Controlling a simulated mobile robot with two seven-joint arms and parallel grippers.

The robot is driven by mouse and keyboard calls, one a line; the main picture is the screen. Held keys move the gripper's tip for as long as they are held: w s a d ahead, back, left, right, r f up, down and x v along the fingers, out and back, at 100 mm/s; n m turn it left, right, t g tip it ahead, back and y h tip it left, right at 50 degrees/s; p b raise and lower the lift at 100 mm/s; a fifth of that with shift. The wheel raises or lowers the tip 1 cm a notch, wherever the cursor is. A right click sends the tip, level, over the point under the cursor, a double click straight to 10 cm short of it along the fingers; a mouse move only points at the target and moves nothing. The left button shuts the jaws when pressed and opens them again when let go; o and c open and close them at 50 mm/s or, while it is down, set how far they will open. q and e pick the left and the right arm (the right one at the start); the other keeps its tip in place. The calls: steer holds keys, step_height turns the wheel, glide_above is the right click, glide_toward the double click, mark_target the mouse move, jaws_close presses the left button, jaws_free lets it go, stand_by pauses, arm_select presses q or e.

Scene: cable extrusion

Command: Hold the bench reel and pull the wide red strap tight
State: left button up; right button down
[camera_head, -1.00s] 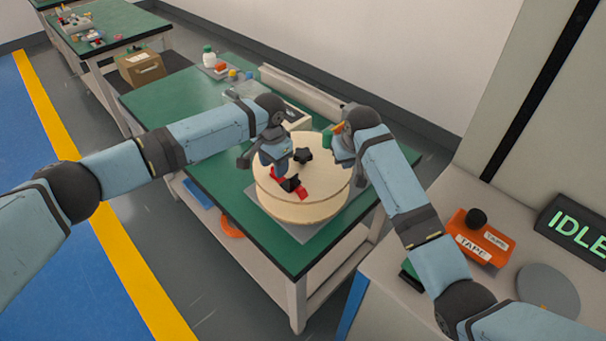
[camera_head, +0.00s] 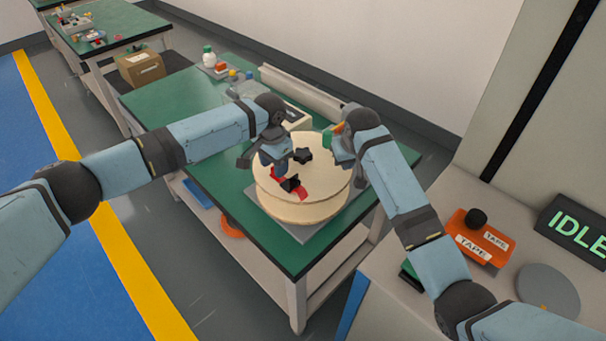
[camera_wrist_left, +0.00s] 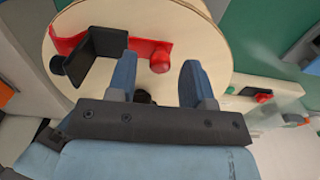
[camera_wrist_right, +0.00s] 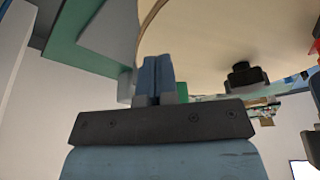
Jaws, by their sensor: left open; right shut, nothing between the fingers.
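The bench reel (camera_head: 275,208) is a pale wooden drum lying flat on a grey plate, with a black knob (camera_head: 302,155) near its middle. The wide red strap (camera_head: 302,194) shows as a short piece on the top flange beside a black bracket; it also shows in the left wrist view (camera_wrist_left: 68,44), ending at a round red knob (camera_wrist_left: 160,60). My left gripper (camera_wrist_left: 157,75) is open above the flange, with the red knob showing between its fingers; contact cannot be told. My right gripper (camera_wrist_right: 158,62) is shut and empty beside the reel's rim. Its fingertips are hidden in the head view.
The reel's green bench (camera_head: 165,103) has small bottles and parts at its far end (camera_head: 215,62). A cardboard box (camera_head: 140,67) stands beyond it.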

steer(key=shift+f, duration=0.65)
arm_select(q)
steer(key=c, duration=0.8)
arm_select(e)
steer(key=shift+s+f, duration=0.1)
steer(key=shift+f, duration=0.05)
